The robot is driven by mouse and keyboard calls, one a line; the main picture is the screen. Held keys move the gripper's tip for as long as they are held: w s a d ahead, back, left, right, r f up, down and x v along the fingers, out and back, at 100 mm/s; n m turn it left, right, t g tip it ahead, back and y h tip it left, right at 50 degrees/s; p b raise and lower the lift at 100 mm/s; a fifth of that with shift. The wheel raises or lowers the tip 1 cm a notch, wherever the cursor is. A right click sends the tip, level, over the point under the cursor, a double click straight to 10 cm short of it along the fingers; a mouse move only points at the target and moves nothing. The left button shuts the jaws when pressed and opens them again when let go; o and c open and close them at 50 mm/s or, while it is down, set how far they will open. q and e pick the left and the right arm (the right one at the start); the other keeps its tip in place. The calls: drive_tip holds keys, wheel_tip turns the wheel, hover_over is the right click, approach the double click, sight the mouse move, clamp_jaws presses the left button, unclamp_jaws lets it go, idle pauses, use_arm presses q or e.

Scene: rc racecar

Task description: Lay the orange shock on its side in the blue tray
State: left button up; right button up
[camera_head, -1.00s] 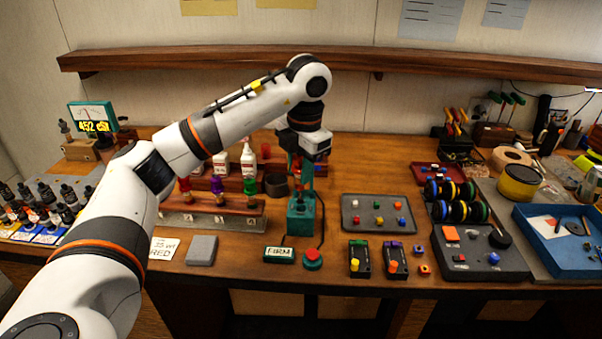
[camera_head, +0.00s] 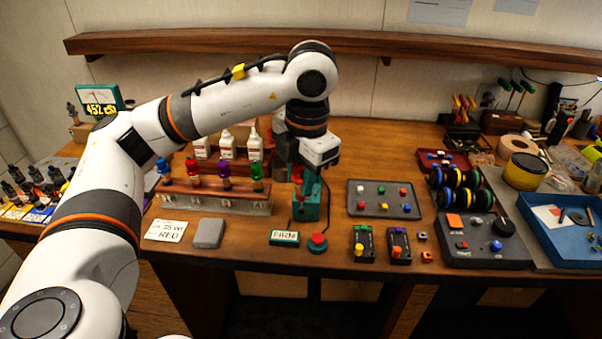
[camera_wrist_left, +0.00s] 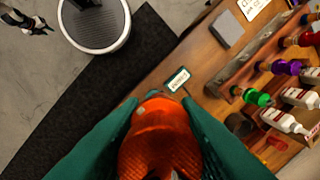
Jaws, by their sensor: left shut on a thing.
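My left gripper (camera_head: 304,182) is shut on the orange shock (camera_wrist_left: 158,138). In the left wrist view the shock fills the space between the teal fingers, and its far end is hidden. In the head view only a small reddish-orange part of it shows between the fingers. The blue tray (camera_head: 548,242) is at the far right of the bench, holding a paper card, dark tools and small parts. My right gripper is not in view.
A rack (camera_head: 215,202) with coloured shocks stands left of the gripper. The FIRM sign (camera_head: 284,238) and red button (camera_head: 317,243) are in front. A grey parts tray (camera_head: 356,208), the wheels (camera_head: 462,205) and a dark control box (camera_head: 480,245) lie toward the blue tray.

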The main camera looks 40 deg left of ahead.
use_arm(q)
drive_tip(key=shift+r+p, duration=2.4)
drive_tip(key=shift+r, duration=0.3)
